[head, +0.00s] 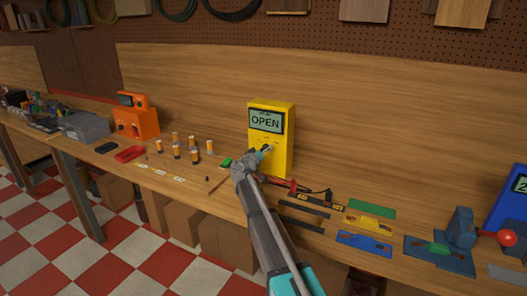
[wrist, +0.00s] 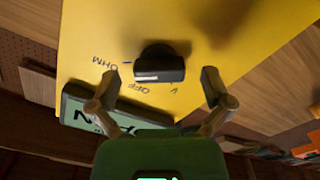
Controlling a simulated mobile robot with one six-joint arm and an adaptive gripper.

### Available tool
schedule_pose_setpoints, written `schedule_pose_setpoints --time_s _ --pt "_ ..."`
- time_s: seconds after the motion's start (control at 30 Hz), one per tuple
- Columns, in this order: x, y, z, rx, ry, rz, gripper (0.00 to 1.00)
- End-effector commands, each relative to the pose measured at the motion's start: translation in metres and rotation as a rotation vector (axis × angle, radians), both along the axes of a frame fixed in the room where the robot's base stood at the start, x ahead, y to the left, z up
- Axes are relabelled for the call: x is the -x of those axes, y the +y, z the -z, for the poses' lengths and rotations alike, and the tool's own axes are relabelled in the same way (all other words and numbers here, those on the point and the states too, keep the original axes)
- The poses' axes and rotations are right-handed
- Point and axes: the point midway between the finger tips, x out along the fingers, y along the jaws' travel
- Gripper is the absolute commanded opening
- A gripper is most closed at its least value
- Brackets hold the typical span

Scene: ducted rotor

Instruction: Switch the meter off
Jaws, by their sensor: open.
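The yellow meter (head: 284,153) stands upright on the workbench, its lit display (head: 266,120) reading "OPEN". In the wrist view its yellow face (wrist: 210,30) appears upside down, with the display (wrist: 85,115) at the lower left. A black dial knob (wrist: 160,66) sits on that face near the labels OHM, OFF and V. I cannot tell surely which label the knob points to. My gripper (wrist: 160,82) is open, with one finger on each side of the knob and apparently not touching it.
Red and black probe leads (head: 305,188) lie right of the meter's base. Several orange-and-white cylinders (head: 194,156) stand to its left, with an orange device (head: 137,122) beyond. Flat coloured plates (head: 370,222) and a blue fixture with a red ball (head: 462,228) lie to the right.

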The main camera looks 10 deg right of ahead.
Motion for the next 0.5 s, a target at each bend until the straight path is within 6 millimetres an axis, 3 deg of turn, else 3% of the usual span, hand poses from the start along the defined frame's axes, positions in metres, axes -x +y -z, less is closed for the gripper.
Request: schedule_pose_setpoints --time_s 0.43,0.5 --pt "-0.0047 -0.0028 0.0 0.0 0.0 -0.001 1.0" --pt "-0.0047 -0.0027 0.0 0.0 0.0 -0.001 0.87"
